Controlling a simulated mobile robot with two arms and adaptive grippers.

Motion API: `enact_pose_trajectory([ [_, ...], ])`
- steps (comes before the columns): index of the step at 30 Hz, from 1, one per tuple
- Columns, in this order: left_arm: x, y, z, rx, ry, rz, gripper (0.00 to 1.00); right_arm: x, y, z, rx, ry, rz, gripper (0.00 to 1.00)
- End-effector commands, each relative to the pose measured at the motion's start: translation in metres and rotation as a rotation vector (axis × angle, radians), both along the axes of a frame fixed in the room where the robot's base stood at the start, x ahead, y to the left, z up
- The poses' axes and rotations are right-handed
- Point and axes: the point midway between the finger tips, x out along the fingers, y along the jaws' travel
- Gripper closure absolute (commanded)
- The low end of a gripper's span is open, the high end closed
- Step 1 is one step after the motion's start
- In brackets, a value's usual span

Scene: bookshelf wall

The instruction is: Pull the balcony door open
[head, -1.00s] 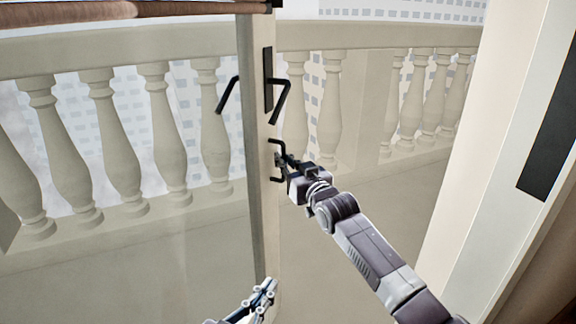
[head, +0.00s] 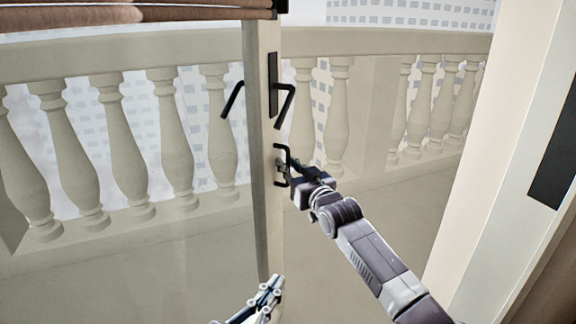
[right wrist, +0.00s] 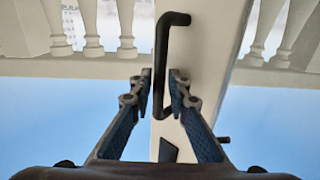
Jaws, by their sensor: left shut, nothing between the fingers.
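The balcony door's pale upright frame (head: 265,225) stands left of centre in the head view, with black lever handles (head: 285,104) near its top. Below them is a black pull handle (head: 280,160), which also shows upright in the right wrist view (right wrist: 161,60). My right gripper (head: 286,170) is at this pull handle. In the right wrist view its two fingers (right wrist: 160,84) stand on either side of the bar; whether they press on it I cannot tell. My left gripper (head: 268,292) is low in the head view, shut and empty, below the handle and apart from it.
A stone balustrade (head: 120,150) runs across behind the door, with buildings beyond. A pale upright panel with a dark plate (head: 560,150) stands at the right. A brown rolled blind (head: 140,16) is at the top left. The floor beyond is clear.

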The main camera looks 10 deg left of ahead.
Motion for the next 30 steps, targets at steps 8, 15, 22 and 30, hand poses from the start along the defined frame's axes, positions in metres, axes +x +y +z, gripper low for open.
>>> enact_pose_trajectory([
  [8,0.000,0.000,-0.001,0.000,0.002,0.001,1.00,-0.008,-0.004,-0.001,0.002,0.002,0.004,0.84],
  [15,0.000,0.000,-0.001,0.000,0.002,0.001,1.00,-0.025,-0.020,0.000,0.002,-0.001,-0.001,0.84],
  [22,0.000,0.000,-0.001,0.000,0.001,0.001,1.00,-0.046,-0.037,-0.001,0.002,0.001,0.000,0.84],
  [30,0.000,0.000,0.000,0.000,0.001,0.000,1.00,-0.073,-0.058,0.000,0.001,-0.001,-0.001,0.84],
])
